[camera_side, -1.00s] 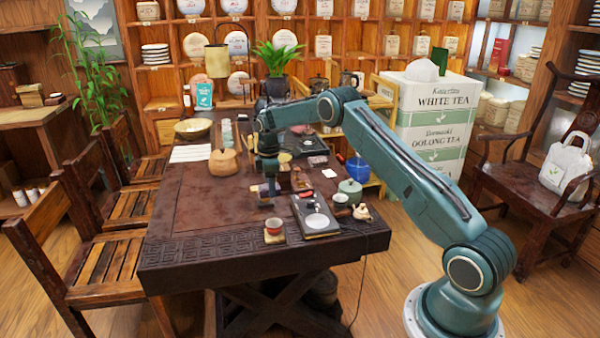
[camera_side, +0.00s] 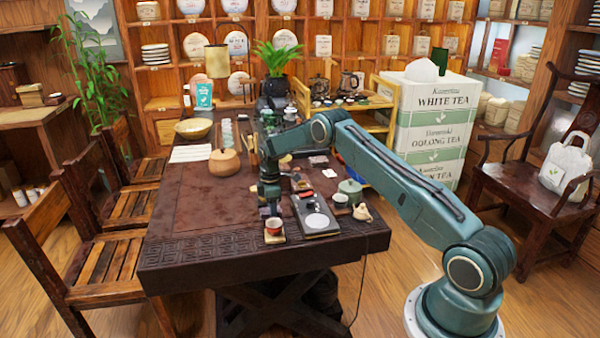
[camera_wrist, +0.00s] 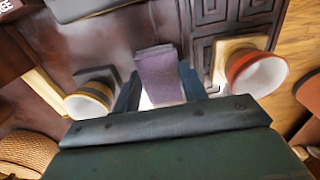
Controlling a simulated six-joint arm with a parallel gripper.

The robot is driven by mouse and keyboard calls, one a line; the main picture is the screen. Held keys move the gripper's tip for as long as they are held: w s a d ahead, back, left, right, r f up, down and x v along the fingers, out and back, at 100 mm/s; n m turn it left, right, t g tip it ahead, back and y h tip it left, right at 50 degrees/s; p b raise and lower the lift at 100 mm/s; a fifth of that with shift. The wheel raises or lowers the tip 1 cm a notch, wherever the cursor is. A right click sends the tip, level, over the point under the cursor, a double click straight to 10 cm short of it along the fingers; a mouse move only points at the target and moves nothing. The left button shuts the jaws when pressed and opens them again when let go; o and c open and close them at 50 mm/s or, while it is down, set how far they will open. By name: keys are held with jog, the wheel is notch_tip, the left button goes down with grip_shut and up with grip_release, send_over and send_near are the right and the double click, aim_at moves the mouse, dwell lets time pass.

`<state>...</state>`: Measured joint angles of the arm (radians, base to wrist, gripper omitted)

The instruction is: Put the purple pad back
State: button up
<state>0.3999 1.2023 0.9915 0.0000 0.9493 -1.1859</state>
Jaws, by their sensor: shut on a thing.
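The purple pad (camera_wrist: 158,72) is a flat, muted purple block in the wrist view. It sits between the two fingers of my gripper (camera_wrist: 158,90), which is shut on it. A dark wooden table top (camera_wrist: 125,38) lies below the pad. In the side view my gripper (camera_side: 270,207) points down over the table's front half, just behind the red cup (camera_side: 274,226). The pad is too small and blocked there to make out clearly. I cannot tell whether it touches the table.
The red cup on its wooden coaster also stands right of the pad in the wrist view (camera_wrist: 252,72); another cup (camera_wrist: 88,100) on a dark coaster (camera_wrist: 97,76) is at left. A flat scale (camera_side: 318,217) and green lidded jar (camera_side: 350,187) are right of my gripper.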

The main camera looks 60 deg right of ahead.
jog(key=shift+f, duration=0.2)
jog(key=shift+f, duration=0.2)
jog(key=o, duration=0.9)
jog(key=shift+o, duration=0.2)
jog(key=shift+r, duration=0.15)
notch_tip(320, 180, up, 12)
dwell(0.5)
